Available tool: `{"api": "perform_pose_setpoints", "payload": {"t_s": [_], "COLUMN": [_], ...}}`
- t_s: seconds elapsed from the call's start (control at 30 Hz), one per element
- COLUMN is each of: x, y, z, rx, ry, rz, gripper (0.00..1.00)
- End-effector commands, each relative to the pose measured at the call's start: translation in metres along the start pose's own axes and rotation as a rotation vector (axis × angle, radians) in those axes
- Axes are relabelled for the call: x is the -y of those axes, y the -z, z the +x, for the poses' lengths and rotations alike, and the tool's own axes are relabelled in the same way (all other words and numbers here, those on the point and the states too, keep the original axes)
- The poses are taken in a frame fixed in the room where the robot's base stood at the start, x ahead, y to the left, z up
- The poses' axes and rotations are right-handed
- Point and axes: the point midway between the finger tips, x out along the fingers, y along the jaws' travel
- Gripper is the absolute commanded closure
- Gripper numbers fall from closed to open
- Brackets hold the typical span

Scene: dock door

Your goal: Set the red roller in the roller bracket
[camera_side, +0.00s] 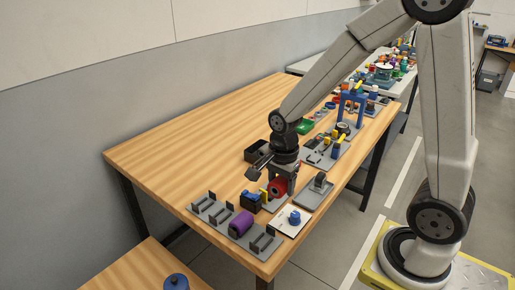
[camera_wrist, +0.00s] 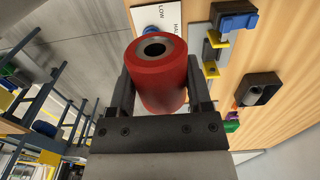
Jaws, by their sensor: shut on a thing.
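My gripper (camera_side: 281,174) (camera_wrist: 160,80) is shut on the red roller. The red roller (camera_side: 278,188) has a grey end face with a dark bore; in the wrist view (camera_wrist: 158,85) it lies between the two dark fingers, that end toward the top of the picture. In the side view it is close above the table's near part, but I cannot tell whether it touches anything. A grey plate with pairs of black uprights (camera_side: 212,208), which looks like the roller bracket, lies at the near left table corner. A purple roller (camera_side: 241,223) lies across its middle.
A white card with a blue piece (camera_side: 294,218) and a grey fixture (camera_side: 317,190) lie right of the roller. A black bin (camera_side: 256,151) is behind. The table's left part (camera_side: 190,150) is clear.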

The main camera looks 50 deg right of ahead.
Motion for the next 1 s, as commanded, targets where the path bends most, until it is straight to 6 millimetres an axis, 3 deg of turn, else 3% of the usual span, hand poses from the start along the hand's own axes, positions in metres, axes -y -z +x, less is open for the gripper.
{"api": "perform_pose_setpoints", "payload": {"t_s": [0.2,0.4,0.73,1.0], "x": [-0.019,-0.034,-0.038,-0.025], "y": [0.039,0.059,0.066,0.068], "z": [-0.007,-0.010,-0.011,-0.005], "rx": [0.000,0.000,0.000,0.001], "ry": [0.001,0.000,-0.002,-0.003], "rz": [0.006,0.004,-0.001,-0.001], "gripper": [1.00,1.00,1.00,1.00]}}
